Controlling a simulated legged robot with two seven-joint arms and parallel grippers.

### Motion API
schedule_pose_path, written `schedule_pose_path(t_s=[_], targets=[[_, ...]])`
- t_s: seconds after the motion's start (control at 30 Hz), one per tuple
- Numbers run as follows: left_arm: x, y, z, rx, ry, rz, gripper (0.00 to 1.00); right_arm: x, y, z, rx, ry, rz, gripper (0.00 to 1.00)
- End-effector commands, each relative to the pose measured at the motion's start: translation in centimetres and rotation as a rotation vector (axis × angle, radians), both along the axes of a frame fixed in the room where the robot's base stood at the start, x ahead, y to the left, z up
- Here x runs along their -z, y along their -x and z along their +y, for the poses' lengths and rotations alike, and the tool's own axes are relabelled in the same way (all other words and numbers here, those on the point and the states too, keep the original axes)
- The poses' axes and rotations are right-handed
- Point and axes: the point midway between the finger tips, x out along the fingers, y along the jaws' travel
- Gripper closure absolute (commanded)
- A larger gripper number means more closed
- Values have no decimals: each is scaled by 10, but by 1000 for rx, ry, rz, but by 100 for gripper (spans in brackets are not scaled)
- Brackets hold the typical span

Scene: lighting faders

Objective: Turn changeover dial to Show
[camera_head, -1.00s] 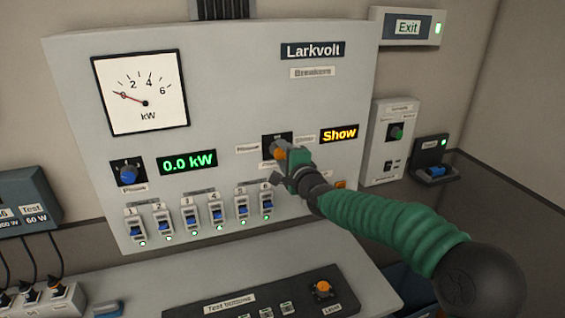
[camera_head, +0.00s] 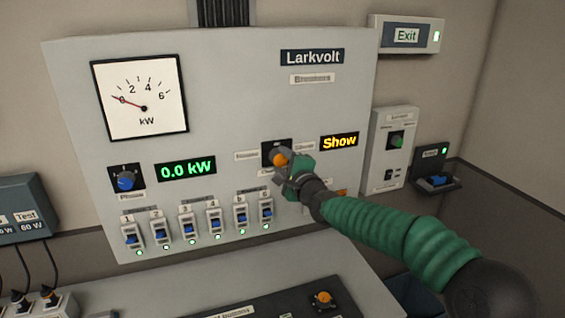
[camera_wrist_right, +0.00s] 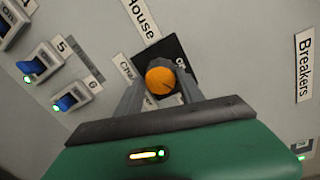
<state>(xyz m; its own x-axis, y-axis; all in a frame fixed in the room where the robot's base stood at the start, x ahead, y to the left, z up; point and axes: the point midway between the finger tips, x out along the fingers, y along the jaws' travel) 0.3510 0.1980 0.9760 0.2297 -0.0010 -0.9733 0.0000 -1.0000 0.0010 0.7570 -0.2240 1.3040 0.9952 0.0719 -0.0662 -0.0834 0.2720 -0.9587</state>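The changeover dial is an orange knob (camera_head: 279,159) on a black plate, right of centre on the grey panel. The display beside it (camera_head: 339,141) reads "Show" in yellow. The orange knob (camera_wrist_right: 160,80) also shows in the right wrist view, between the two grey fingers of my right gripper (camera_wrist_right: 160,90). The fingers stand apart, one on each side of the knob; firm contact is not visible. In the head view my right gripper (camera_head: 286,174) is just below and right of the knob. Some small labels around the dial are blurred or partly covered. My left gripper is not in view.
A blue dial (camera_head: 126,180) and a row of breakers (camera_head: 185,225) are left and below. A small box with a green knob (camera_head: 396,140) is at the right. The sloping desk (camera_head: 230,280) lies below; its black button plate carries another orange knob (camera_head: 323,298).

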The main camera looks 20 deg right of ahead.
Motion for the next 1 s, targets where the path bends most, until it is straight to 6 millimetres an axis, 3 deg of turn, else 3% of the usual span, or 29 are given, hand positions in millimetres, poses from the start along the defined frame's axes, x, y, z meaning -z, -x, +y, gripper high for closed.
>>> schedule_pose_path(t_s=[0.13, 0.47, 0.57, 0.77, 1.0], targets=[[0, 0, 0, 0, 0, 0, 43, 1, 0, 0, 1, 1, 1, 38], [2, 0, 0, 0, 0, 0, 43, -1, 4, -1, 1, 3, -4, 38], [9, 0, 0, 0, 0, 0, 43, -1, 16, -3, 3, 3, -5, 38], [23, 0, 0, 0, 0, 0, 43, 0, 59, -7, 5, 8, -2, 38], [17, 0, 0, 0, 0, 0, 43, -8, 97, -11, 6, 2, -1, 38]])
